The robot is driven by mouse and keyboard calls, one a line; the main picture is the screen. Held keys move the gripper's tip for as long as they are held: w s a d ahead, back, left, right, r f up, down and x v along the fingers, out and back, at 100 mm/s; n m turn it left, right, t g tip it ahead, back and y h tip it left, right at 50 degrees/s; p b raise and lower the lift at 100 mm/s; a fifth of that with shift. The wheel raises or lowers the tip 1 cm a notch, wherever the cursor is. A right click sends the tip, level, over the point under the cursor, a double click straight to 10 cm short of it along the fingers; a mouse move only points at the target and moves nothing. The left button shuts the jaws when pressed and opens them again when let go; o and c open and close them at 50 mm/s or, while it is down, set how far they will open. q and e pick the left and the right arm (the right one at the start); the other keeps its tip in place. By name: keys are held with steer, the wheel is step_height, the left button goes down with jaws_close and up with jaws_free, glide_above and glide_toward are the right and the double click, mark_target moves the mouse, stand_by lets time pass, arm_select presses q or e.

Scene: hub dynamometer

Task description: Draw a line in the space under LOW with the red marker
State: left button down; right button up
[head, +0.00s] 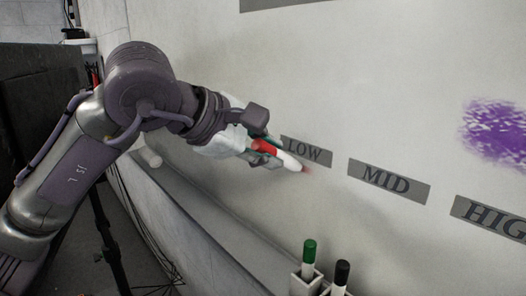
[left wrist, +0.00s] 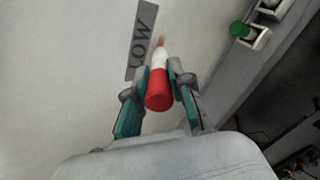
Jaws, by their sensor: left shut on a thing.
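The red marker (head: 278,153) has a red end, a white body and a reddish tip. My left gripper (head: 262,146) is shut on it and holds it at the whiteboard, just below the LOW label (head: 306,151). In the left wrist view the marker (left wrist: 159,88) sits between the two fingers (left wrist: 159,90), with its tip beside the LOW label (left wrist: 142,40). A faint reddish spot shows at the tip; I cannot tell whether the tip touches the board. My right gripper is out of view.
The whiteboard (head: 380,80) also bears the labels MID (head: 389,180) and HIGH (head: 495,218), with a purple scribble (head: 497,128) above HIGH. A green marker (head: 309,256) and a black marker (head: 341,274) stand in holders at the lower edge.

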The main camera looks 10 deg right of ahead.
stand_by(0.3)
arm_select(q)
steer(key=shift+s+d+b, duration=0.3)
steer(key=shift+s+d, duration=0.05)
steer(key=shift+s, duration=0.15)
steer(key=shift+s+d+b, duration=0.4)
steer(key=shift+s, duration=0.2)
steer(key=shift+s+d+b, duration=0.3)
steer(key=shift+s+d, duration=0.15)
steer(key=shift+s, duration=0.05)
steer(key=shift+s, duration=0.1)
steer(key=shift+s+d+b, duration=0.35)
steer(key=shift+s+d, duration=0.05)
steer(key=shift+s, duration=0.1)
